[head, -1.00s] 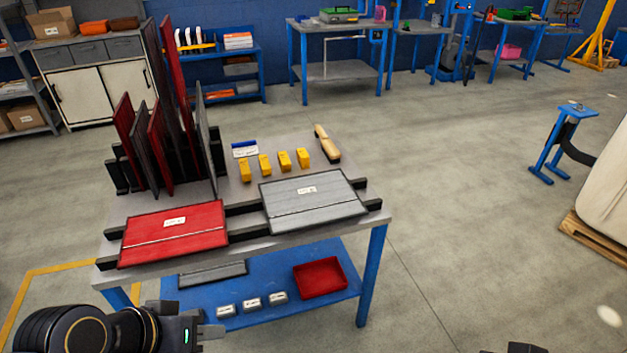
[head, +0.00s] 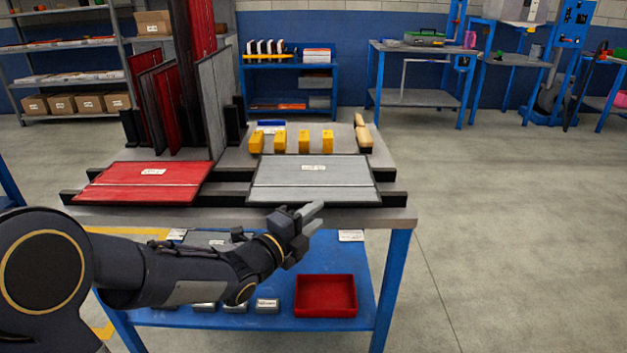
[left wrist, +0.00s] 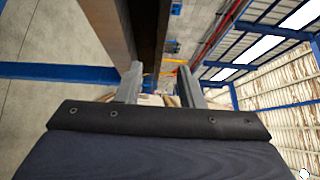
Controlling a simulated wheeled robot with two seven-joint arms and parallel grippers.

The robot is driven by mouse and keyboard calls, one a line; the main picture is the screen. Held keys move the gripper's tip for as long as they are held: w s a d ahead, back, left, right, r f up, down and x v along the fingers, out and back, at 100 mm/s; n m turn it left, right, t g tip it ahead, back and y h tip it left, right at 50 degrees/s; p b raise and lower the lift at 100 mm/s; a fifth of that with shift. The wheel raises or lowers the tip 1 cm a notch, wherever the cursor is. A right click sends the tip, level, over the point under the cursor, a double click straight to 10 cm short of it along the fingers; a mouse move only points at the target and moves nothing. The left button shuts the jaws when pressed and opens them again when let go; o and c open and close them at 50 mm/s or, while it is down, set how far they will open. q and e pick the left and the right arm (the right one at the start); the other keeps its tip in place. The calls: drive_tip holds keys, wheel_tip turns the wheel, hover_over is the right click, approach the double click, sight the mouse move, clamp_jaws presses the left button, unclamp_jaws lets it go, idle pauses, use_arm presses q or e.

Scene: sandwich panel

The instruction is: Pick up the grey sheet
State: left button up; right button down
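The grey sheet (head: 313,180) lies flat on dark rails at the front right of the table, with a small white label near its far edge. My left gripper (head: 317,212) is just in front of the table's front edge, close to the sheet's near edge and apart from it. In the left wrist view my left gripper (left wrist: 157,75) has its two fingers spread with nothing between them. My right gripper is not in view.
A red sheet (head: 148,182) lies to the left of the grey one on the table (head: 400,213). Red and grey panels (head: 215,100) stand upright behind. Yellow blocks (head: 304,142) and a wooden-handled tool (head: 363,135) lie beyond the sheet. A red tray (head: 326,295) is on the lower shelf.

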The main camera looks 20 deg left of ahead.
sight(328, 204)
use_arm(q)
drive_tip(key=x, duration=0.6)
drive_tip(key=shift+w+a+b, duration=0.25)
drive_tip(key=shift+w+b, duration=0.1)
clamp_jaws()
